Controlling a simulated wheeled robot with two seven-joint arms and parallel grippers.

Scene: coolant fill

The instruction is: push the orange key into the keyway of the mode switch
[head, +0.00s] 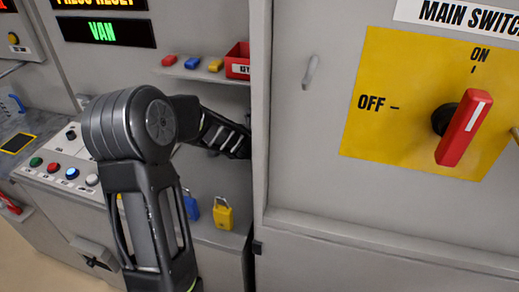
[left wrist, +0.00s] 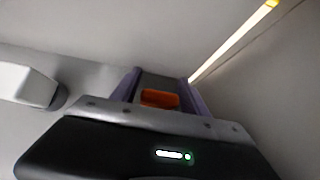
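In the left wrist view the orange key (left wrist: 160,97) sits between the two purple-sided fingers of my left gripper (left wrist: 162,88). The fingers appear closed against its sides. Only a small orange part of the key shows; its tip is hidden. In the head view my left arm reaches right, and its hand goes out of sight behind the grey cabinet edge. I cannot make out the mode switch or its keyway in either view. My right gripper is not in view.
A main switch with a red handle (head: 463,128) is on the yellow plate (head: 400,140) at right. The grey cabinet edge (head: 259,120) stands beside my left forearm. In the left wrist view, a pale block (left wrist: 28,84) protrudes at left.

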